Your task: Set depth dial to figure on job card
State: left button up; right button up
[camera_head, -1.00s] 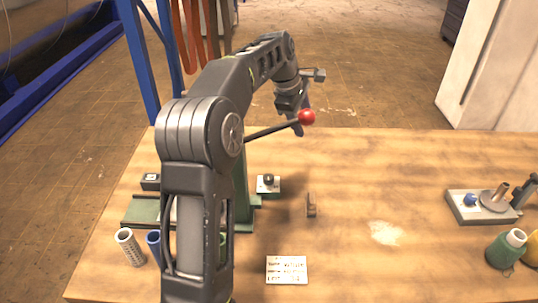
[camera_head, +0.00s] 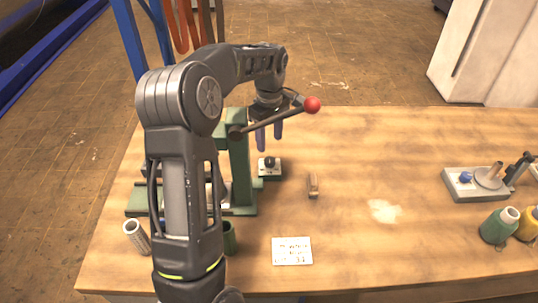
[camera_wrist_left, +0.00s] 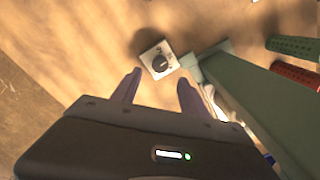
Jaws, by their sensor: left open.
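The depth dial is a dark round knob (camera_head: 269,162) on a pale square plate over a green base, at the foot of the green press (camera_head: 239,160). In the left wrist view the dial (camera_wrist_left: 160,63) lies ahead of the fingertips, with small dark marks on its plate. My left gripper (camera_head: 269,138) points down above the dial, apart from it; its two fingers also show in the left wrist view (camera_wrist_left: 158,80), spread and empty. The white job card (camera_head: 291,251) lies flat on the table; its writing is too small to read surely. My right gripper is out of view.
The press lever with a red ball (camera_head: 312,105) reaches out close to my left gripper. A winder (camera_head: 478,184) and thread spools (camera_head: 499,225) stand at the right.

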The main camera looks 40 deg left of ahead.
aim_at(269, 159)
pick_arm(q)
notch_tip(269, 159, down, 8)
jog(key=shift+r+p, duration=0.1)
jog(key=shift+p, duration=0.9)
jog(key=shift+c, duration=0.5)
grip_shut()
